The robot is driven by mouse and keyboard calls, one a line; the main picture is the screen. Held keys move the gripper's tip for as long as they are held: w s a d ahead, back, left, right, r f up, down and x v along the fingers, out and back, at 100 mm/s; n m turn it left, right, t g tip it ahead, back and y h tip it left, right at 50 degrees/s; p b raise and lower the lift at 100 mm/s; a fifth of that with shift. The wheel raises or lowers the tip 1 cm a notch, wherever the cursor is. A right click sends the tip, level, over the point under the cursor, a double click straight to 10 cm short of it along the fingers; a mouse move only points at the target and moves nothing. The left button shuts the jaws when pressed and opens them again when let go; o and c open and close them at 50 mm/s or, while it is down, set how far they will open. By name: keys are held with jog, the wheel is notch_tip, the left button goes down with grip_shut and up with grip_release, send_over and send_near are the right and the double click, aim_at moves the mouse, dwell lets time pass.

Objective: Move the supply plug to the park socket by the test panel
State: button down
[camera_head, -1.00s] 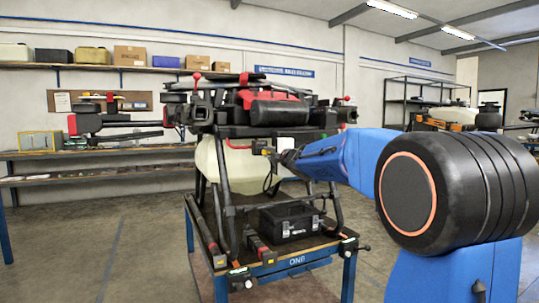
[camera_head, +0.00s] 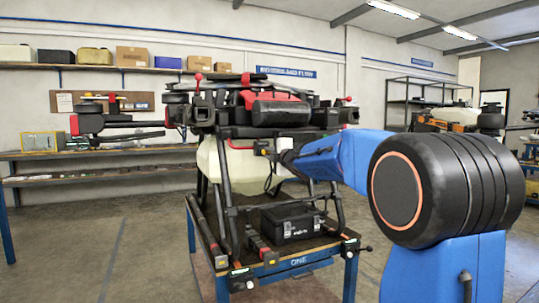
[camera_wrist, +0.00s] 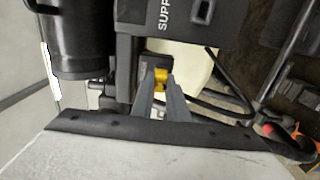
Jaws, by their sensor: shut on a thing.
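My gripper (camera_wrist: 166,92) is shut on a small plug with a yellow part (camera_wrist: 161,76), seen in the wrist view. The plug sits right at the edge of a dark panel marked "SUPP" (camera_wrist: 165,18), the rest of the word cut off. I cannot tell whether the plug is seated in a socket there. I cannot pick out the park socket or the test panel.
The drone stands on a blue-framed table (camera_head: 300,262) marked "ONE". A black toolbox (camera_head: 290,222) lies between its legs. A black cable (camera_wrist: 235,95) loops right of my gripper in the wrist view. Shelves line the back wall; the floor at left is clear.

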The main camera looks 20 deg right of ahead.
jog(key=shift+w, duration=0.2)
jog(key=c, duration=1.6)
grip_release()
jog(key=shift+c, duration=0.2)
jog(key=s, duration=1.7)
jog(key=shift+s+d, duration=0.2)
jog(key=shift+d, duration=0.1)
